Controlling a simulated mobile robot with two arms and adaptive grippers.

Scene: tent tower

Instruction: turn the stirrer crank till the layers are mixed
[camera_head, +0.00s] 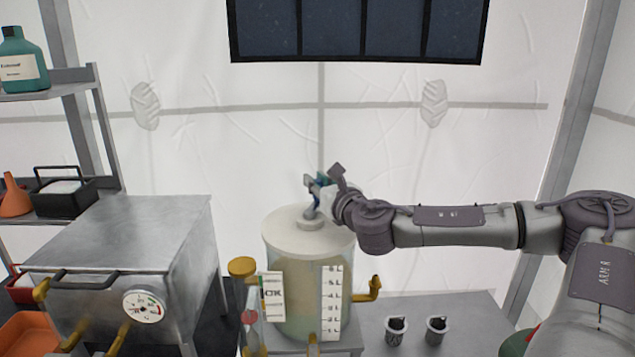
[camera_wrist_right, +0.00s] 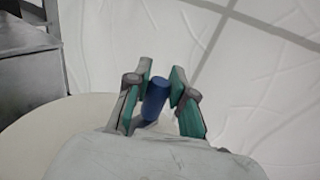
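The stirrer vessel (camera_head: 305,285) stands upright at the middle, with a pale round lid (camera_head: 285,235). Its visible contents look murky tan, and I cannot make out separate layers. A white litre scale (camera_head: 333,300) and a card with "OK" (camera_head: 273,297) are on its front. My right gripper (camera_head: 318,190) is at the crank above the lid and hides most of it. In the right wrist view, the blue crank handle (camera_wrist_right: 156,100) stands between the teal-padded fingers of my right gripper (camera_wrist_right: 162,70), which look shut on it. My left gripper is not in view.
A metal box (camera_head: 130,240) with a round dial (camera_head: 144,306) stands at the left, beside a shelf (camera_head: 75,90). Two small metal cups (camera_head: 396,330) are on the table (camera_head: 470,315) right of the vessel. A yellow tap (camera_head: 368,290) juts from the vessel's right side.

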